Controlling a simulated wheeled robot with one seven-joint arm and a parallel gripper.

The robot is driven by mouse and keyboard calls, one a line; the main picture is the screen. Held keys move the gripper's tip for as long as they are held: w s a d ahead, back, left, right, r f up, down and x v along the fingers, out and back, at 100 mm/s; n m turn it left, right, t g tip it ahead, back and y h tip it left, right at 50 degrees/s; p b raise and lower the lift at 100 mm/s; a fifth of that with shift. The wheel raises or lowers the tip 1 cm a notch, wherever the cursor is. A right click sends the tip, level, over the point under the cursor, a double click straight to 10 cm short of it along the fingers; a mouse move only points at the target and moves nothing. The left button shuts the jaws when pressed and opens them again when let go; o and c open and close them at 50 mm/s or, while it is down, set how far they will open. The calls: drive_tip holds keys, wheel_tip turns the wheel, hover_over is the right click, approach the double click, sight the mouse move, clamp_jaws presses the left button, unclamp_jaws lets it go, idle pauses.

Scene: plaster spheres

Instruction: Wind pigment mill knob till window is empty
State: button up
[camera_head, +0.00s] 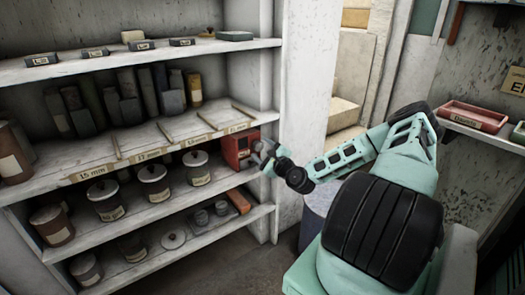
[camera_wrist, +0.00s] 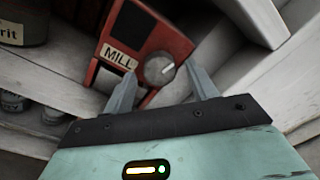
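The pigment mill (camera_head: 235,148) is a red box at the right end of a shelf, partly behind my gripper in the head view. In the wrist view the mill (camera_wrist: 113,40) shows a "MILL" label, a dark window (camera_wrist: 138,33) in its face and a round grey knob (camera_wrist: 160,68) with a pale pointer line. The window looks dark; I cannot make out anything in it. My gripper (camera_wrist: 160,82) is open, with its two fingers apart on either side of and just below the knob. I cannot tell whether either finger touches it.
Lidded pots (camera_head: 153,182) stand left of the mill on the same shelf. A shelf board lies above, and a white upright (camera_head: 262,200) bounds the shelf at right. A red tray (camera_head: 473,117) sits on a separate shelf at the far right.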

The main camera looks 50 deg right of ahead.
drive_tip(key=shift+s, duration=0.1)
drive_tip(key=p+v, duration=0.1)
drive_tip(key=v, duration=1.6)
drive_tip(key=shift+s, duration=0.1)
